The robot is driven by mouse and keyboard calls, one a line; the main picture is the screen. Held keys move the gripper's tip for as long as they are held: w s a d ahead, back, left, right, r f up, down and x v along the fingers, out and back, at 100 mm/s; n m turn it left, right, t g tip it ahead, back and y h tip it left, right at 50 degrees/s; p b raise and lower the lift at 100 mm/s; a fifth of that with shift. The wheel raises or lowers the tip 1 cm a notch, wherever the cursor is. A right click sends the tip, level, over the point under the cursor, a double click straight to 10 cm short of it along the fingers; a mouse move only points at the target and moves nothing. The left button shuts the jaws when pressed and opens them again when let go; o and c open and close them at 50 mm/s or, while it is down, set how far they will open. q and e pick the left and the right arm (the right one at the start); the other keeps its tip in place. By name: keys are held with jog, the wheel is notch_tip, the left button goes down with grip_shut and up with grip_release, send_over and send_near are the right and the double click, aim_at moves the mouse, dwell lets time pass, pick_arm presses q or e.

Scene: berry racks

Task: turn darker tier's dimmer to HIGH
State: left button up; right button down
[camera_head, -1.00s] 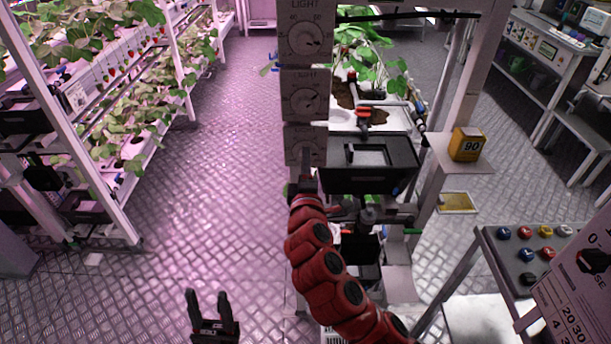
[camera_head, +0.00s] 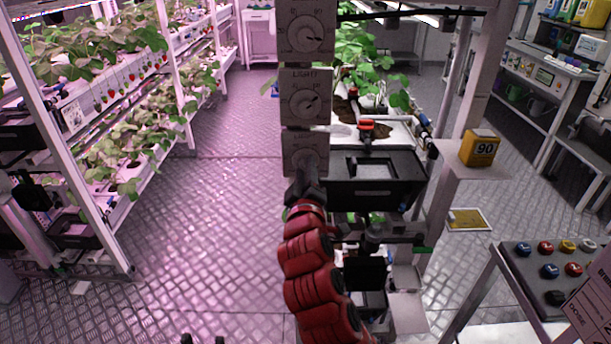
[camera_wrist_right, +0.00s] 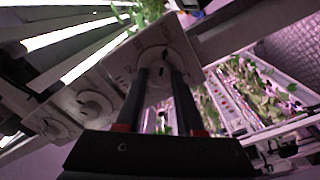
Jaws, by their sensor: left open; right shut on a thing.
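Three grey light dimmer panels are stacked on the post in the head view: a top one (camera_head: 308,35), a middle one (camera_head: 306,100) and a lowest one (camera_head: 304,138). The top and middle knobs and scales show. My right gripper (camera_head: 307,172) is at the lowest panel and covers much of its dial. In the right wrist view its two fingers (camera_wrist_right: 162,72) are shut on the knob of the nearest dimmer panel (camera_wrist_right: 178,36); the knob itself is mostly hidden. My left gripper (camera_head: 203,340) is open and empty at the bottom edge, only its fingertips showing.
A black tray (camera_head: 376,165) and a planted shelf stand just right of the panels. A yellow box marked 90 (camera_head: 479,148) sits on a side plate. A button panel (camera_head: 550,270) is at lower right. Plant racks line the left; the floor between is clear.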

dwell(0.3)
jog(key=c, duration=0.5)
grip_release()
jog(key=s+p, duration=0.4)
jog(key=s, duration=0.1)
jog(key=s+p, duration=0.4)
jog(key=s, duration=0.2)
jog(key=s+p, duration=0.4)
jog(key=s, duration=0.2)
jog(key=shift+s+f, duration=0.2)
jog(key=shift+f, duration=0.1)
